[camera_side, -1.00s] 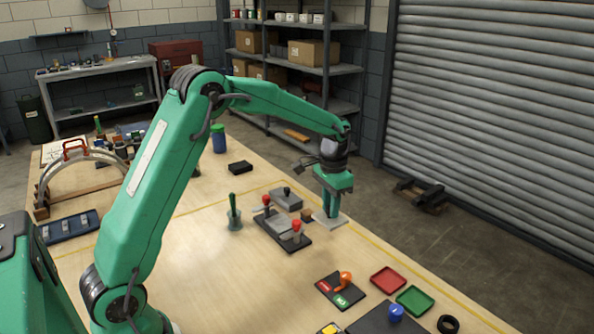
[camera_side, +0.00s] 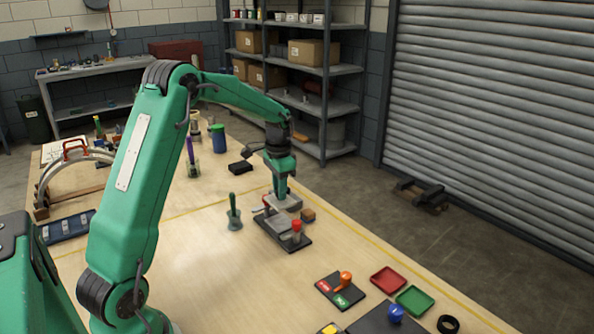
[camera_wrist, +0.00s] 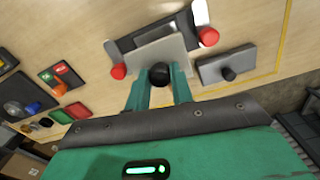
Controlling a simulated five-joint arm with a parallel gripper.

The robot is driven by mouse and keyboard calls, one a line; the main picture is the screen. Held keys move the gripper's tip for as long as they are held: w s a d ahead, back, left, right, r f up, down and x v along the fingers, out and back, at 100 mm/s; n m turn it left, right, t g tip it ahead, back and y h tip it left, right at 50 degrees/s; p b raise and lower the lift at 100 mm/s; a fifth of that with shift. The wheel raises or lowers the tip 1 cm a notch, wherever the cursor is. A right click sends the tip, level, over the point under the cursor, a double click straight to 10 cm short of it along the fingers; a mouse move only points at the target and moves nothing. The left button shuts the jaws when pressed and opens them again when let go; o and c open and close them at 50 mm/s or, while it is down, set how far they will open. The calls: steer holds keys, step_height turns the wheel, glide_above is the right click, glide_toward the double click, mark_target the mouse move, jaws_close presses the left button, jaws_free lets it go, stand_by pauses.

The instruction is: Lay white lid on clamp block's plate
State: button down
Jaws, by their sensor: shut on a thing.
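My gripper (camera_side: 280,193) is shut on the black knob (camera_wrist: 160,75) of the white lid (camera_wrist: 156,50), which looks pale grey in the wrist view. The lid is level under my fingers and overlaps the clamp block (camera_wrist: 120,47) in that view, covering most of its plate. In the side view the clamp block (camera_side: 278,232) has a dark base, a grey plate and two red-knobbed clamps (camera_side: 297,225). My gripper is at its far end there. The lid is hard to pick out there, and I cannot tell its height above the plate.
A darker grey lid with a black knob (camera_wrist: 222,70) lies just beside the clamp block. A small brown block (camera_side: 308,214) is close to it. A green-handled tool (camera_side: 234,213) stands to the left. Red (camera_side: 388,278) and green (camera_side: 415,299) trays lie at the front right.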

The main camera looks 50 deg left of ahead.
mark_target(280, 203)
steer(key=shift+f, duration=0.1)
steer(key=shift+f, duration=2.45)
steer(key=shift+f, duration=0.8)
stand_by(1.0)
steer(key=c, duration=0.7)
jaws_free()
steer(key=shift+o, duration=0.2)
steer(key=shift+r, duration=0.1)
steer(key=shift+r, duration=3.45)
